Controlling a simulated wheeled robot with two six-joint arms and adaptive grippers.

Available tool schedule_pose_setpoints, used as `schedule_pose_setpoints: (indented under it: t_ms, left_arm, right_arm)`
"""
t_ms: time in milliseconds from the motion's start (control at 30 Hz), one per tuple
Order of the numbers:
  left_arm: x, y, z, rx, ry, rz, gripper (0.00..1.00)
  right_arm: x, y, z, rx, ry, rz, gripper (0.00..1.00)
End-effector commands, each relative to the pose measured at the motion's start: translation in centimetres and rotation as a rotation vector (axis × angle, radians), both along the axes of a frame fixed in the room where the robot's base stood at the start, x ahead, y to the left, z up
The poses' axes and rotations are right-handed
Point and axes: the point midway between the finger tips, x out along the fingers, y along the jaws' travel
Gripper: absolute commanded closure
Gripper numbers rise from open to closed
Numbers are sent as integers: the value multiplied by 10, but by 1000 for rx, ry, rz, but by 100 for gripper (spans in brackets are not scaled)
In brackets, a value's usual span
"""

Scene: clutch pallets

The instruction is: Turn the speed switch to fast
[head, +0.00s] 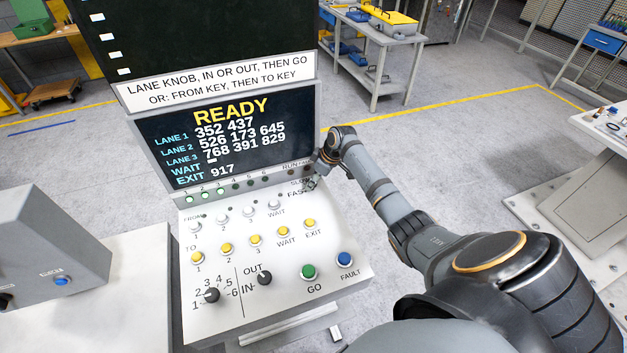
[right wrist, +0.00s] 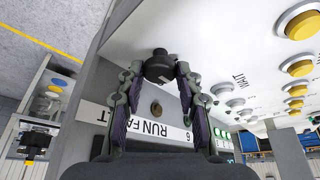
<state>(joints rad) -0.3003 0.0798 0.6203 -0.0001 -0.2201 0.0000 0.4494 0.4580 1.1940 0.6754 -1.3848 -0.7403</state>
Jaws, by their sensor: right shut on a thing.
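The speed switch (right wrist: 160,67) is a small black knob in the right wrist view, with a short white mark on its face. My right gripper (right wrist: 160,76) has its two fingers on either side of the knob and is shut on it. In the head view my right gripper (head: 314,182) is at the upper right of the sloped control panel (head: 335,262), beside the SLOW and FAST labels (head: 297,192). The gripper hides the knob there. I cannot tell which label the mark points to. My left gripper is not in view.
The screen (head: 222,140) above the panel reads READY. The panel bears white and yellow buttons, two black knobs (head: 264,278), a green GO button (head: 308,271) and a blue FAULT button (head: 344,259). A grey box (head: 50,255) stands at left.

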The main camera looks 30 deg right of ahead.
Motion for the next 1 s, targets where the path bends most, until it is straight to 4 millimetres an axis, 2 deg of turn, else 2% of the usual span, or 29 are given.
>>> schedule_pose_setpoints:
  t_ms: [100, 133, 267, 567, 667, 1000]
  left_arm:
    - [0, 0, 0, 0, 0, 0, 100]
    - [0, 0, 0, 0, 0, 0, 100]
    - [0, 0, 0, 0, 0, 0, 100]
    - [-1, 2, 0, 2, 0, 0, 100]
    - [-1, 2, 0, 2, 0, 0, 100]
    - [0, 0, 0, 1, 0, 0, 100]
  right_arm:
    - [0, 0, 0, -2, 0, 1, 96]
    - [0, 0, 0, -2, 0, 1, 61]
    - [0, 0, 0, -1, 0, 0, 43]
    - [0, 0, 1, -1, 0, 0, 43]
    - [-2, -4, 9, -4, -3, -1, 43]
    - [-28, -20, 80, -6, -2, 0, 43]
